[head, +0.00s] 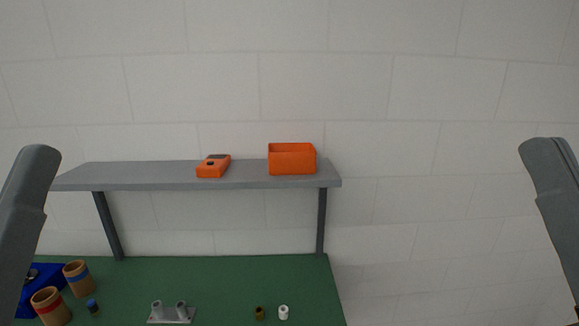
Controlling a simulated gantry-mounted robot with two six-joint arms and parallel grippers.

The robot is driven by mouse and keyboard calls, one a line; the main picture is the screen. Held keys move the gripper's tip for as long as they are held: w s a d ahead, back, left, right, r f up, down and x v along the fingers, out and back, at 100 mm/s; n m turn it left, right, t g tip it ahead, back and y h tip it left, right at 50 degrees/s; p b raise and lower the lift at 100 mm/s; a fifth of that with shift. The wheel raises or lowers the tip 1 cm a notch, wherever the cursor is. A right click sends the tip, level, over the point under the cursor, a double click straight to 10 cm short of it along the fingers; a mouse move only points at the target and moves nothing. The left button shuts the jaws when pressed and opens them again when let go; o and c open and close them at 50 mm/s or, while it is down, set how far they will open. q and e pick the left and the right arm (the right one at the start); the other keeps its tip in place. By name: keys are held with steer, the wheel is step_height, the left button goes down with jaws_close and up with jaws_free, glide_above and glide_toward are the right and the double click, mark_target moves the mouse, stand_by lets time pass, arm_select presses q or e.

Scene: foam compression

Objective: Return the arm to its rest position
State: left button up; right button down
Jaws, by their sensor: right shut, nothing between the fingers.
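My right arm shows as a dark grey link at the right edge of the head view. My right gripper (576,309) is only partly in view at the lower right edge, shut and empty, well to the right of the table and touching nothing. My left arm shows as a dark grey link at the left edge. Its gripper is out of view.
A green table (225,275) carries a grey shelf (130,176) with an orange device (213,166) and an orange bin (292,159). Cups (50,306), a blue bin (42,277), a twin-post fixture (170,313) and small cylinders (283,312) stand on the table. The right side is free.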

arm_select(q)
step_height(320, 180, up, 34)
steer(key=p, duration=3.1)
arm_select(e)
step_height(320, 180, up, 34)
arm_select(q)
step_height(320, 180, down, 35)
steer(key=b, duration=3.4)
steer(key=shift+r+b, duration=0.2)
steer(key=shift+b, duration=0.15)
arm_select(e)
step_height(320, 180, down, 35)
steer(key=shift+r, duration=0.2)
arm_select(q)
steer(key=shift+w, duration=0.1)
steer(key=shift+c, duration=0.3)
arm_select(e)
steer(key=shift+w, duration=0.1)
